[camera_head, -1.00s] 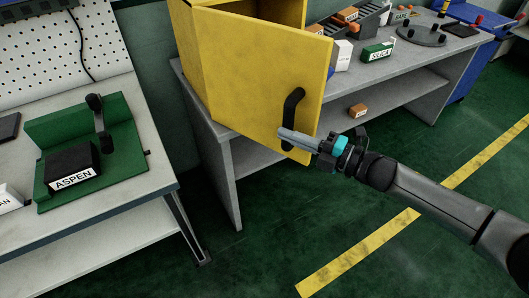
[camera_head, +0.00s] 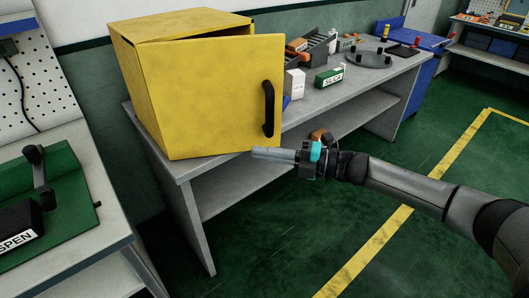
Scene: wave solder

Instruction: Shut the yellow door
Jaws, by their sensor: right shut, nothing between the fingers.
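The yellow door (camera_head: 212,95) is on the front of a yellow cabinet (camera_head: 180,23) standing on a grey bench. The door covers most of the front but stands ajar, with a dark wedge-shaped gap along its top edge and its right edge standing out from the body. A black bar handle (camera_head: 268,108) is near the door's right edge. My right gripper (camera_head: 256,153) is shut and empty, its fingertips at the door's lower right edge, below the handle. I cannot tell whether they touch the door. My left gripper is not in view.
The grey bench (camera_head: 350,92) carries a white box (camera_head: 294,84), a green SILICA box (camera_head: 329,77) and a dark rack (camera_head: 312,48) right of the cabinet. A second bench with a green fixture (camera_head: 75,202) is at left. Green floor is open at right.

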